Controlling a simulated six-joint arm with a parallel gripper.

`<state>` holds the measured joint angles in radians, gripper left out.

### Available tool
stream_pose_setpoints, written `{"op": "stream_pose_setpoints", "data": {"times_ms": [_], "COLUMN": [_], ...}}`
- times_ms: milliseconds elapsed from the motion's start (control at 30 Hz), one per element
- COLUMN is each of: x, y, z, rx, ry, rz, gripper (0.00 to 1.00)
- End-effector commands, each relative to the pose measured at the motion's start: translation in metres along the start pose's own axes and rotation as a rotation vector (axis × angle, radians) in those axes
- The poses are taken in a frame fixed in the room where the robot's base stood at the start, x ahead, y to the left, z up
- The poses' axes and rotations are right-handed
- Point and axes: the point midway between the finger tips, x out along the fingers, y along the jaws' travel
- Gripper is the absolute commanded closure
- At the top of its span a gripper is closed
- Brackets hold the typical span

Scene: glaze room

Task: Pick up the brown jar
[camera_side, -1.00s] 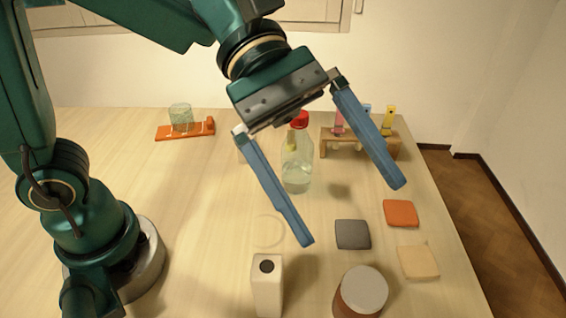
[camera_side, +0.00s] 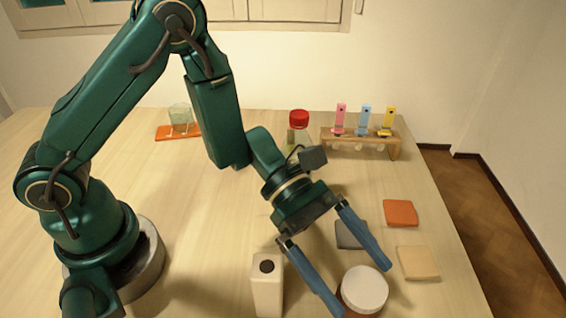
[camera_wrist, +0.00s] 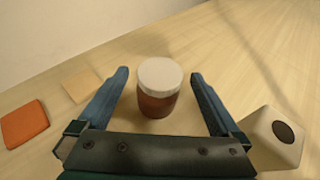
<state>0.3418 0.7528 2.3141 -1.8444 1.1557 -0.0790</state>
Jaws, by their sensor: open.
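The brown jar (camera_side: 362,290) has a pale round lid and stands upright at the front of the table. In the wrist view the jar (camera_wrist: 158,105) stands between and just beyond the fingertips, with clear gaps on both sides. My gripper (camera_side: 364,292) is open and empty, with its two blue fingers pointing down toward the jar. In the wrist view my gripper (camera_wrist: 160,75) shows one finger to each side of the jar. The side view does not clearly show how high the fingertips are above the table.
A white bottle with a dark top (camera_side: 267,285) stands left of the jar, close to one finger. Orange (camera_side: 401,213), grey (camera_side: 349,234) and beige (camera_side: 418,262) tiles lie behind and right. A red-capped bottle (camera_side: 299,119) and a wooden rack (camera_side: 392,148) stand farther back.

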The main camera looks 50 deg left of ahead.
Motion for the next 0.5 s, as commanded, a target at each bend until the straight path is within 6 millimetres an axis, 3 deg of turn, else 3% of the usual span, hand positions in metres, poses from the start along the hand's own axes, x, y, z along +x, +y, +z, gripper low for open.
{"op": "stream_pose_setpoints", "data": {"times_ms": [500], "x": [0.048], "y": [-0.001], "z": [-0.001], "rx": [0.002], "ry": [0.000], "rz": [-0.003], "gripper": [0.00]}}
